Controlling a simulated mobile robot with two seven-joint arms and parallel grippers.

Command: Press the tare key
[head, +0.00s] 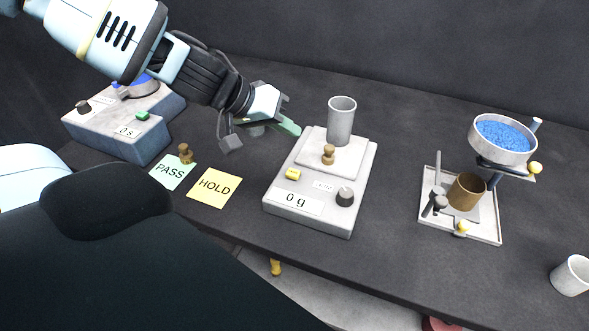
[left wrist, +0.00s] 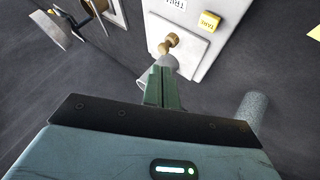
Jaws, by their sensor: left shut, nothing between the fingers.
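The scale (head: 275,208) stands mid-table and reads 0 g. Its yellow tare key (head: 292,174) is on the front left of its top; in the left wrist view the key (left wrist: 208,21) is marked TARE, at the upper right. A metal cup (head: 341,122) and a small brass-coloured knobbed piece (head: 328,155) stand on the pan. My left gripper (head: 290,128) is shut and empty, with green fingers above the table at the pan's back left, apart from the key. The fingers (left wrist: 160,88) also show in the left wrist view, pointing toward the knobbed piece. My right gripper is out of view.
A dark knob (head: 345,196) sits on the scale's front right. PASS (head: 172,172) and HOLD (head: 214,187) cards lie to the left, near a grey device (head: 115,135). A stand with a blue-filled sieve (head: 503,140) is at the right. A white cup (head: 572,275) stands far right.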

